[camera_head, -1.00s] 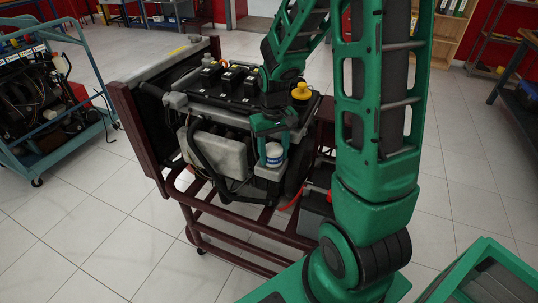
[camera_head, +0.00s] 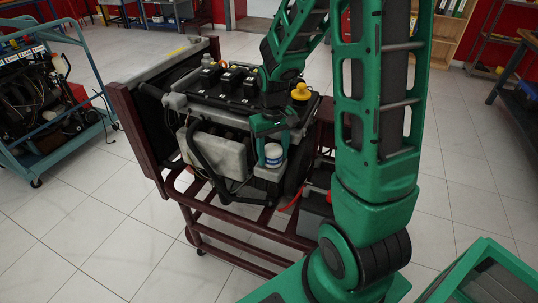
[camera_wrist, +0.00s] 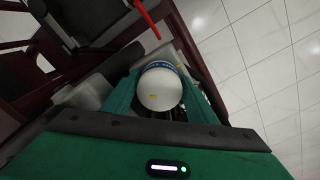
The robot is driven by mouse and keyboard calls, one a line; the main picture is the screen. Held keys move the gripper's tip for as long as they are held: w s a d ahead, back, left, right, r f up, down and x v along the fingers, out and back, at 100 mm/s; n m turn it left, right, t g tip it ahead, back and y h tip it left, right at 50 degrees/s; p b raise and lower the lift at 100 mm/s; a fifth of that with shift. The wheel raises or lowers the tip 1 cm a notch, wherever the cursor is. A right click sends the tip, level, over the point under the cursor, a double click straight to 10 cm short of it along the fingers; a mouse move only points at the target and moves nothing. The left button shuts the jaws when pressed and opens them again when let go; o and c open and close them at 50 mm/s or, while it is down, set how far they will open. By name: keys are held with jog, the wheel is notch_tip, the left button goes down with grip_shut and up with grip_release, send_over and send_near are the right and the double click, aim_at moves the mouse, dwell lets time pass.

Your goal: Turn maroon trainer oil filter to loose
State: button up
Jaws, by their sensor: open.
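The maroon trainer (camera_head: 187,207) is a maroon frame on wheels carrying an engine. Its oil filter (camera_head: 273,156) is a white canister with a blue band, low on the engine's front right. In the wrist view the oil filter (camera_wrist: 160,90) shows its round white end with a small yellow mark, between my green fingers. My gripper (camera_head: 272,148) is at the filter, one finger on each side of it. The jaws are open around the filter, and I cannot tell whether either finger touches it. The filter's far end is hidden.
A yellow cap (camera_head: 300,92) sits on the engine above the filter. A dark battery box (camera_head: 314,210) and a red cable are close by on the frame. A blue trainer (camera_head: 45,150) stands at left. The tiled floor in front is clear.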

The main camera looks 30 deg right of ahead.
aim_at(273, 147)
notch_tip(273, 147, up, 10)
jog(key=shift+w+f, duration=0.15)
jog(key=shift+f, duration=0.05)
jog(key=shift+r, duration=0.55)
jog(key=shift+a, duration=0.1)
